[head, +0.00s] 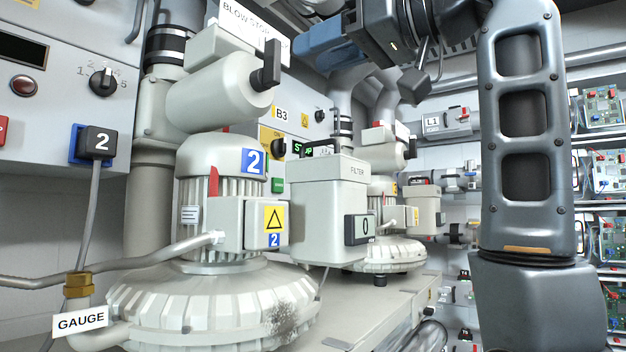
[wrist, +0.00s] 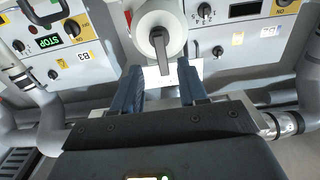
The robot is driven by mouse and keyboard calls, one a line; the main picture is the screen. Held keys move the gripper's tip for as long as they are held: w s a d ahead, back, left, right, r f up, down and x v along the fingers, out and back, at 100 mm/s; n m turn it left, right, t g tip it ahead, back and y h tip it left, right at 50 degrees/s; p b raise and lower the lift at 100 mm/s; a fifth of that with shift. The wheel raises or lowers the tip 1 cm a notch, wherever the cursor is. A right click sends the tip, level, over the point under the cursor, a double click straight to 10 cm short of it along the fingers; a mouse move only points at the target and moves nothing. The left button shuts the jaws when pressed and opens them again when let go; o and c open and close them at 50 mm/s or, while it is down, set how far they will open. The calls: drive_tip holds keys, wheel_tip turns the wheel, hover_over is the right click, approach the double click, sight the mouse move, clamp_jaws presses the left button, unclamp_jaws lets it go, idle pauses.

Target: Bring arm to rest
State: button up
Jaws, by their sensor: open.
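My gripper (head: 305,46) is at the top centre of the head view, its blue fingers pointing left towards the blower with the number 2. In the wrist view the two fingers of my gripper (wrist: 163,76) stand apart with nothing held between them. A black lever handle (wrist: 160,48) on a pale round valve body shows beyond the fingertips, between them in the picture. In the head view this handle (head: 267,66) is left of the fingers and looks apart from them. My dark grey arm rises on the right of the head view.
Blower 2 (head: 200,300) stands at the left, with a filter box (head: 325,215) beside it. A second blower (head: 385,250) is behind. Panels with knobs line the left wall; racks of circuit boards (head: 608,170) stand at the right. Pipes (wrist: 30,85) flank the gripper.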

drive_tip(key=w+d+f+m+t+h, duration=0.2)
drive_tip(key=w+f+m, duration=0.15)
drive_tip(key=f, duration=1.05)
drive_tip(key=w+d+f+m+t+h, duration=0.1)
drive_tip(key=w+d+f+m+t, duration=0.3)
drive_tip(key=f, duration=0.9)
drive_tip(key=s+d+f+m+h, duration=0.2)
drive_tip(key=s+f+h, duration=0.1)
drive_tip(key=f, duration=0.9)
drive_tip(key=s+d+f+m+h, duration=0.15)
drive_tip(key=s+f, duration=0.25)
drive_tip(key=f, duration=0.9)
drive_tip(key=s+d+f+m+g+h, duration=0.1)
drive_tip(key=s+d+f+h, duration=0.2)
drive_tip(key=s+f, duration=0.55)
drive_tip(key=s+d+f+h, duration=0.25)
drive_tip(key=s+f, duration=0.25)
drive_tip(key=s, duration=0.6)
drive_tip(key=s+d+r, duration=0.1)
drive_tip(key=s, duration=1)
drive_tip(key=s+d+r+n+g+h, duration=0.1)
drive_tip(key=s+d, duration=0.1)
drive_tip(key=s, duration=1)
drive_tip(key=shift+s+n, duration=0.15)
drive_tip(key=shift+n, duration=0.15)
